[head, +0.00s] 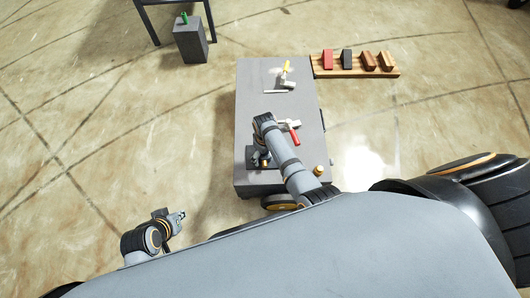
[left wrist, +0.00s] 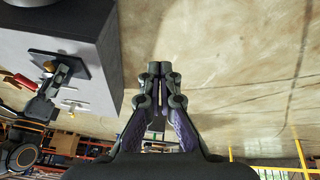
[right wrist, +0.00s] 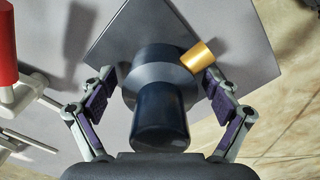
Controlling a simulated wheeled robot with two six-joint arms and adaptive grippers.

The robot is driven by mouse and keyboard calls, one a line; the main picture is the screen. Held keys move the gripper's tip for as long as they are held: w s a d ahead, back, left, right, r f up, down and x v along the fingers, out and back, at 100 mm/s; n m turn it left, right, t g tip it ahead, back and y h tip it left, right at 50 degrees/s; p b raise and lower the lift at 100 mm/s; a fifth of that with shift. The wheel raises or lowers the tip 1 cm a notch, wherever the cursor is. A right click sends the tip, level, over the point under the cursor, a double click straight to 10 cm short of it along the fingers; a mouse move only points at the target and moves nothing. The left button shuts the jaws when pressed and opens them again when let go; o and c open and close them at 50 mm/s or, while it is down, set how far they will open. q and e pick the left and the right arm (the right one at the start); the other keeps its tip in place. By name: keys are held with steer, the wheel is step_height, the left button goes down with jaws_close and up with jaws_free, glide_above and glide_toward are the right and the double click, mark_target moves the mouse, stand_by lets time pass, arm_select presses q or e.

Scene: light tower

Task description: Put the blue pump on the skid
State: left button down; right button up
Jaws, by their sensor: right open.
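The blue pump (right wrist: 160,120) is a dark blue cylinder with a wider collar and a brass stub (right wrist: 199,56). It is over a dark square plate (right wrist: 222,28) on a grey wheeled platform (head: 262,90); I cannot tell whether the plate is part of the pump, or which piece is the skid. My right gripper (right wrist: 160,80) is open, its fingers on either side of the pump, with visible gaps. In the head view my right arm largely hides the pump. My left gripper (left wrist: 160,72) is shut and empty, away from the platform over the floor.
On the platform are a valve with a red handle (head: 295,136) and one with a yellow handle (head: 286,68). A wooden rack (head: 350,72) with several blocks adjoins its far right corner. A grey box (head: 191,42) with a green top stands far left.

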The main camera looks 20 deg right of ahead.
steer(key=shift+r+p, duration=0.3)
steer(key=shift+r, duration=0.05)
step_height(320, 180, up, 4)
steer(key=p, duration=0.5)
steer(key=shift+r, duration=0.25)
arm_select(q)
step_height(320, 180, up, 5)
steer(key=a+g+y+p, duration=0.1)
steer(key=a+g+p, duration=0.1)
steer(key=a+g, duration=0.1)
arm_select(e)
steer(key=shift+r, duration=0.85)
step_height(320, 180, up, 3)
steer(key=p, duration=0.3)
steer(key=shift+f, duration=0.2)
step_height(320, 180, up, 3)
steer(key=p, duration=0.2)
steer(key=shift+f+p, duration=0.2)
steer(key=shift+p, duration=0.2)
arm_select(q)
steer(key=s+a+f, duration=0.2)
steer(key=s+f, duration=0.2)
steer(key=f, duration=0.5)
steer(key=s+a+f+y, duration=0.1)
steer(key=s+a+f, duration=0.1)
steer(key=f, duration=0.7)
steer(key=shift+s+a, duration=0.35)
steer(key=shift+s, duration=0.55)
